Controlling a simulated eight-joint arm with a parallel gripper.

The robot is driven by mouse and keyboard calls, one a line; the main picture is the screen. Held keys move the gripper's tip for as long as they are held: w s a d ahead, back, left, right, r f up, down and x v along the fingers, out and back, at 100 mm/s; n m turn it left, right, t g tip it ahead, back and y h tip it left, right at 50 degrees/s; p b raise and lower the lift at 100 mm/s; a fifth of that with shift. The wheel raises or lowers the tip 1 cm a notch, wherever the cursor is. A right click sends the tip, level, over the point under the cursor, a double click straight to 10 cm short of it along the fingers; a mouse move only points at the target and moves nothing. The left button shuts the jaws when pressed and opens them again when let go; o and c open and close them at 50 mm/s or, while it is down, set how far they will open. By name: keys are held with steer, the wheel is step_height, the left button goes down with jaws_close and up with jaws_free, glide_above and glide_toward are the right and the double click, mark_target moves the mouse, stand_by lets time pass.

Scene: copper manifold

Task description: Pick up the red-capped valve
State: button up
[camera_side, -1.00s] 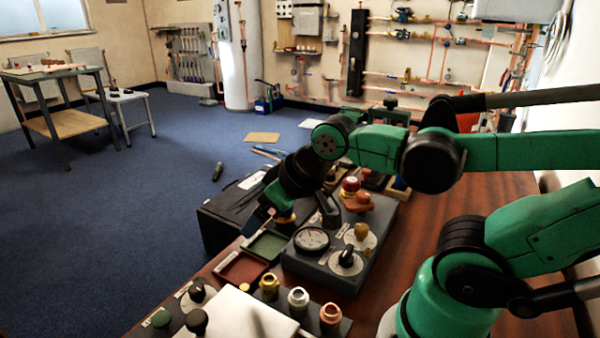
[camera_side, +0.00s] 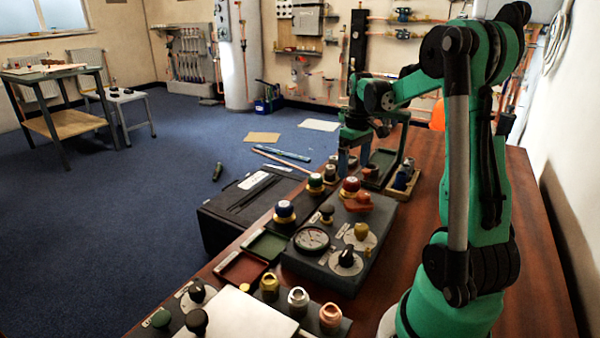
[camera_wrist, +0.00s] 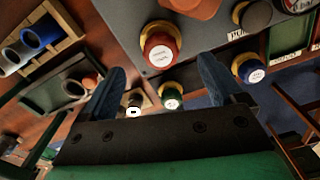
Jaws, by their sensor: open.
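The red-capped valve (camera_side: 350,187) stands upright with a brass collar at the far end of the grey panel. In the wrist view the red cap (camera_wrist: 158,48) lies beyond my fingertips, roughly between their lines. My gripper (camera_side: 354,166) is open and empty, its two blue fingers pointing down just behind the valve. It also shows in the wrist view (camera_wrist: 163,76). The green-capped valve (camera_side: 316,181) stands left of the red one, and the blue-capped valve (camera_side: 284,211) stands nearer the camera. An orange handle (camera_side: 358,201) sits close to the red cap.
The grey panel (camera_side: 300,262) carries a gauge (camera_side: 311,239) and knobs. A red tray (camera_side: 241,268) and a green tray (camera_side: 265,245) lie left of it. A wooden holder (camera_side: 404,183) with blue and grey parts stands behind right. Bare wooden table (camera_side: 420,225) lies to the right.

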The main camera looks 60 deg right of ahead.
mark_target(352, 179)
steer(key=shift+f, duration=2.3)
jaws_close()
